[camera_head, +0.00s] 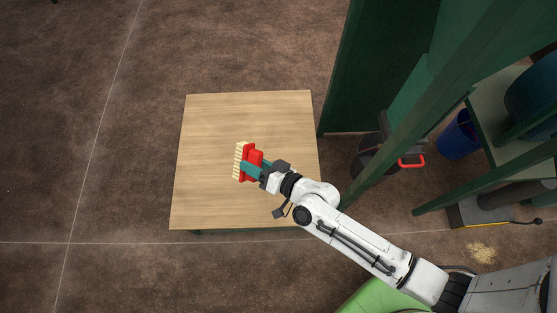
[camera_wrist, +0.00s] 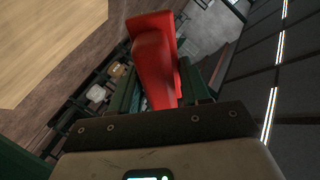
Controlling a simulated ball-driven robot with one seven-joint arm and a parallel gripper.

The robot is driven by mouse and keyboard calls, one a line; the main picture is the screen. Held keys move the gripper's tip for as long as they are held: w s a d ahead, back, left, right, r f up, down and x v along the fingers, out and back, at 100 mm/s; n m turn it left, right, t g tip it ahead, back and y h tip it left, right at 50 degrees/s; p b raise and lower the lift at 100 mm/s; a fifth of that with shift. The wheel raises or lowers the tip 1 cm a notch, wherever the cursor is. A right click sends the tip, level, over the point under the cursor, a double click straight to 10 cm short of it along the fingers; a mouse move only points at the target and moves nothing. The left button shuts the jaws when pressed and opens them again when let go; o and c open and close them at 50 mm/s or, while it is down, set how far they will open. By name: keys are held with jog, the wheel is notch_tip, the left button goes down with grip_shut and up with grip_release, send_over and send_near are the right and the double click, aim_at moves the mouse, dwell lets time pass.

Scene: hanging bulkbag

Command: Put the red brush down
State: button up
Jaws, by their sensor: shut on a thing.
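The red brush (camera_head: 252,160) has a red body and pale bristles that face left in the head view. My gripper (camera_head: 256,165) is shut on it, with teal fingers on its red body. In the head view the brush appears over the middle of the wooden table top (camera_head: 215,200). In the wrist view the red brush (camera_wrist: 155,62) stands out between the fingers (camera_wrist: 158,95), and the table top (camera_wrist: 45,40) shows at the upper left, apart from the brush. The bristles are hidden in the wrist view.
The table top around the brush is bare. A green metal frame (camera_head: 400,120) stands close to the table's right side. A blue bin (camera_head: 458,137) and a red handle (camera_head: 411,162) are farther right. A small pale pile (camera_head: 481,252) lies on the floor at the lower right.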

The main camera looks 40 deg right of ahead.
jog(key=shift+s+a+f+n+g+y, duration=0.1)
jog(key=shift+f+n+g+y, duration=0.2)
jog(key=shift+f, duration=0.1)
jog(key=shift+s+a+f+n+g+y, duration=0.1)
jog(key=shift+f+n+g+y, duration=0.1)
jog(key=shift+f+g, duration=0.15)
jog(key=s+f+n+g+b, duration=0.55)
jog(key=f+n+g, duration=0.25)
jog(key=f+g, duration=0.25)
jog(key=s+d+f+n+g+h+b, duration=0.1)
jog(key=s+d+f+n+h+b, duration=0.1)
jog(key=s, duration=0.4)
jog(key=s+d+f+n+g+h+b, duration=0.1)
jog(key=s+d+f+n+h+b, duration=0.1)
jog(key=s+d+f+n+h, duration=0.1)
jog(key=s+d+n, duration=0.1)
jog(key=s+n, duration=0.1)
jog(key=s, duration=0.1)
jog(key=shift+s+f+g+h, duration=0.2)
jog(key=shift+f+g+h, duration=0.1)
jog(key=shift+f, duration=0.1)
